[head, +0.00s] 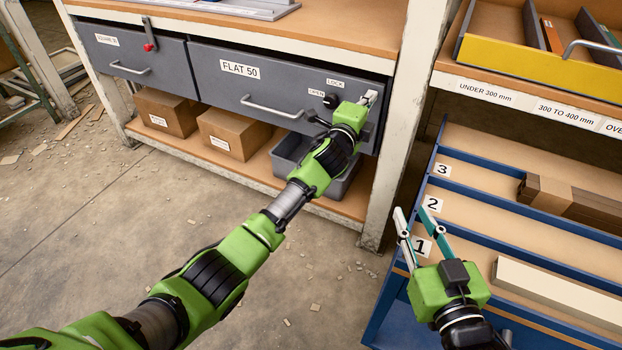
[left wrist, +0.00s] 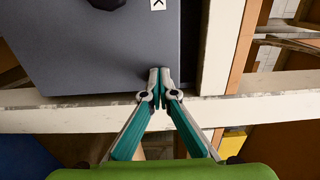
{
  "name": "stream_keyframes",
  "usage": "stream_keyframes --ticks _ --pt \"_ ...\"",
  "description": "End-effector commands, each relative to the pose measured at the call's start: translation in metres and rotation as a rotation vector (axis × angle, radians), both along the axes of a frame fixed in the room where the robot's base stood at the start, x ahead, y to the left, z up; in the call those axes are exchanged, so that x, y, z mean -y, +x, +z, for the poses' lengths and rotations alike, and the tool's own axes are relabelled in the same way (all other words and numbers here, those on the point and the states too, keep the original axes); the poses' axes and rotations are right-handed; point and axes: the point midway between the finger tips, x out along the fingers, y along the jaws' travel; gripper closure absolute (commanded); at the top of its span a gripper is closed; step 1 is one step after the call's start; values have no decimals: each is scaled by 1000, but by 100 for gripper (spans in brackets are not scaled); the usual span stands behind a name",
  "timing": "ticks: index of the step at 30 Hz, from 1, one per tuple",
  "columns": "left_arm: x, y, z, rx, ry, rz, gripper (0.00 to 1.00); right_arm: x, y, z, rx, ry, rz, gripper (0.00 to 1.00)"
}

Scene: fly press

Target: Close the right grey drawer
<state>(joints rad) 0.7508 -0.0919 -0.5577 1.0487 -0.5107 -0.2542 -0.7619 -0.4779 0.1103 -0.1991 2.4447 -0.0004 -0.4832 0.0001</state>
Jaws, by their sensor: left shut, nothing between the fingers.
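The right grey drawer (head: 290,92) is marked FLAT 50 and has a silver bar handle (head: 272,108). A black knob (head: 331,101) sits between its LOCK and OPEN labels. My left gripper (head: 371,97) is shut and empty at the right end of the drawer front, hiding part of it. In the left wrist view the closed fingertips (left wrist: 159,72) are by the drawer's edge (left wrist: 100,55); I cannot tell if they touch. How far the drawer stands out is hard to tell. My right gripper (head: 411,211) is open and empty in front of the blue rack.
The left grey drawer (head: 130,58) has a red-tipped lever (head: 150,46). Cardboard boxes (head: 228,134) and a grey bin (head: 290,152) stand on the lower shelf. A white post (head: 400,130) is right of the drawer. The blue rack (head: 440,145) stands at the right.

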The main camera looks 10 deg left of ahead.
Motion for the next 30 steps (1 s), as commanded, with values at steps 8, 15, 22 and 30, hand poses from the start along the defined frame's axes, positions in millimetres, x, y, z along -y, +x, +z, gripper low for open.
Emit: stream_keyframes --ticks 8,15,22,30 --pt "-1 2 7 8 -3 3 100 0 -1 0 -1 0 2 74" --pt "-7 -9 8 12 -2 4 100 0 0 0 1 -1 2 74" --pt "-16 -38 5 8 -2 1 100 0 0 0 1 0 1 74" --pt "-29 -77 3 5 -2 1 100 0 0 0 1 0 1 74"
